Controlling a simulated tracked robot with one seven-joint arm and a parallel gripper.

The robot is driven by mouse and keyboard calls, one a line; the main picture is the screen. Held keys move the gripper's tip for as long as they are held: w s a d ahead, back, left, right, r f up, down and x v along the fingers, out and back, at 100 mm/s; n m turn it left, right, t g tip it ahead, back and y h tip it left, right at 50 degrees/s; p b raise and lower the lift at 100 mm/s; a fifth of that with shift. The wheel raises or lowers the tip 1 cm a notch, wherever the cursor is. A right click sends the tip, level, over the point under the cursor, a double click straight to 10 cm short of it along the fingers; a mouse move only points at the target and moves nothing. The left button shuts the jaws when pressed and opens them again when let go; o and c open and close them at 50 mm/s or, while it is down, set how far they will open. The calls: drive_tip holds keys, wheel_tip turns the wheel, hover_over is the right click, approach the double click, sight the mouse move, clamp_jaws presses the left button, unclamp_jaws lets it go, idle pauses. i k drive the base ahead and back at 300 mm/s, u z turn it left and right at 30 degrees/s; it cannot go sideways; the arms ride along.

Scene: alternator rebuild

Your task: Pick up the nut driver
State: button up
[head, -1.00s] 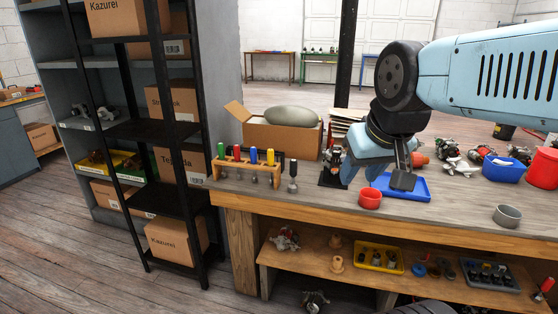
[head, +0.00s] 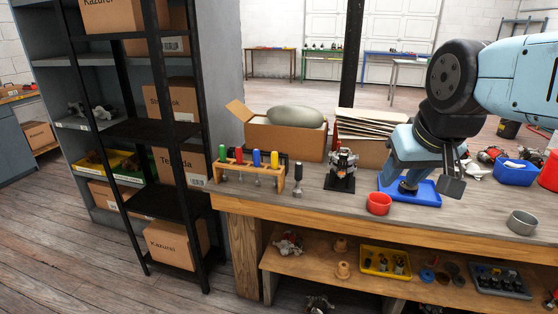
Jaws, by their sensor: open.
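A wooden rack (head: 250,173) on the bench, left of centre in the head view, holds upright drivers with green, red, blue and yellow handles. A separate black-handled tool (head: 298,178) stands upright just right of the rack. I cannot tell from this view which of these is the nut driver. My gripper (head: 430,188) is open and empty, above the blue tray (head: 416,200), well to the right of the rack and the black-handled tool. The finger pads show to either side, pointing down.
An alternator on a black stand (head: 341,172) stands between the black-handled tool and my gripper. A red cup (head: 379,203) and a grey cup (head: 521,223) are near the front edge. A black shelf rack (head: 160,131) stands at left.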

sight(274, 155)
drive_tip(key=i, duration=0.9)
drive_tip(key=u, duration=0.05)
